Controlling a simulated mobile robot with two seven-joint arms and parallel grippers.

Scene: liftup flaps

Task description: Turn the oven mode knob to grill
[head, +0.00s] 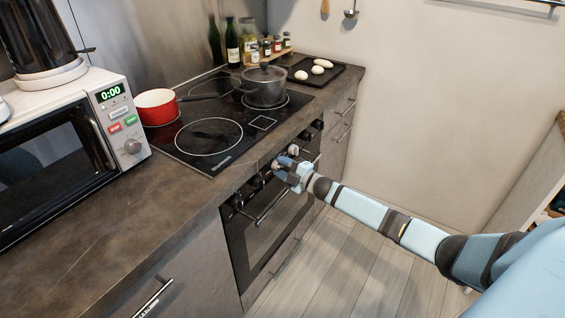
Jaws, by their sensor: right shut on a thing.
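The black oven (262,238) is built in under the counter, with a row of knobs along its top panel and a bar handle below them. Dark knobs (259,181) show to the left of my gripper. My right gripper (281,163) is at the oven's knob panel, shut on a knob that the fingers mostly hide. The knob's markings and its setting are too small to read. My left gripper is not in view.
A black cooktop (185,150) above the oven holds a lidded grey pot (265,88) and a red pan (156,107). A white microwave (60,150) stands at the left. The floor (350,270) before the oven is clear.

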